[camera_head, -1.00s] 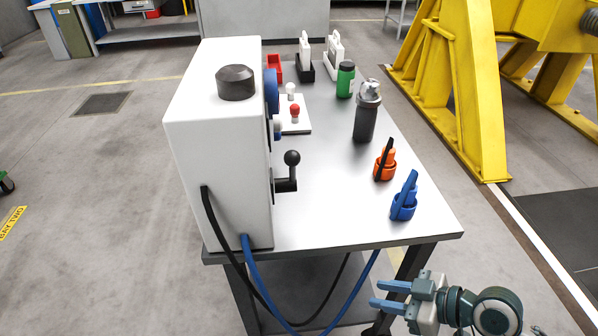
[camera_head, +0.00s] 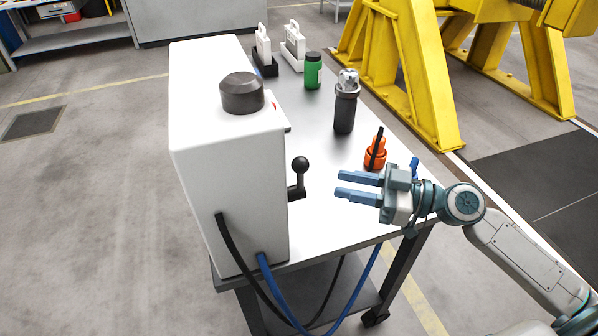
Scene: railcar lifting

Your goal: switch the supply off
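The supply looks to be the white cabinet (camera_head: 228,190) at the left end of the table, with a dark round cap (camera_head: 242,93) on top. A black lever with a ball knob (camera_head: 300,178) sticks out from its right side, knob upward. My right gripper (camera_head: 358,185) is to the right of the lever, fingers pointing left at it, apart from it. Its two blue fingers are parted with nothing between them. The cabinet's right face is mostly hidden at this angle. My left gripper is not in view.
A blue item is partly behind my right gripper. Black and blue hoses (camera_head: 268,285) hang in front. Yellow stands (camera_head: 400,75) rise behind.

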